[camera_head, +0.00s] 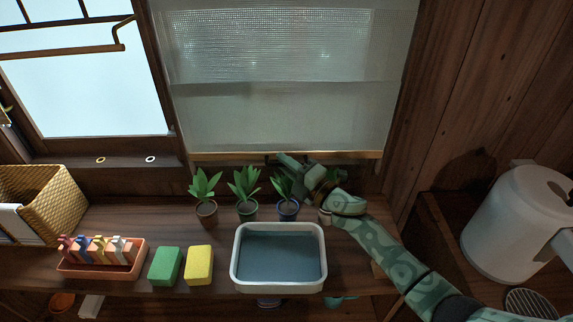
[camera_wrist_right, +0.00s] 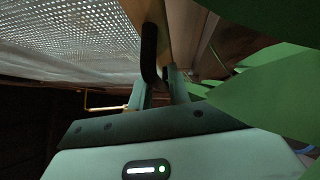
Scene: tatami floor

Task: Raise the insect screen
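The insect screen (camera_head: 285,110) is a pale mesh panel right of the window, lowered to just above the shelf. A wooden bar (camera_head: 230,156) runs along its bottom edge. The mesh also fills the upper left of the right wrist view (camera_wrist_right: 75,40). A dark handle (camera_wrist_right: 149,55) hangs from the bar there. My right gripper (camera_head: 283,161) is at the bar, near its middle. In the wrist view its two fingers (camera_wrist_right: 160,92) stand apart, with the handle's lower end at the gap between them. I see no clear grip on the handle. My left gripper does not show.
Potted plants (camera_head: 245,188) stand below the screen, with leaves close to my right gripper. In front are a grey basin (camera_head: 279,287), a yellow sponge (camera_head: 199,265), a green sponge (camera_head: 165,266) and a peg tray (camera_head: 95,272). A white kettle-like container (camera_head: 510,225) stands right.

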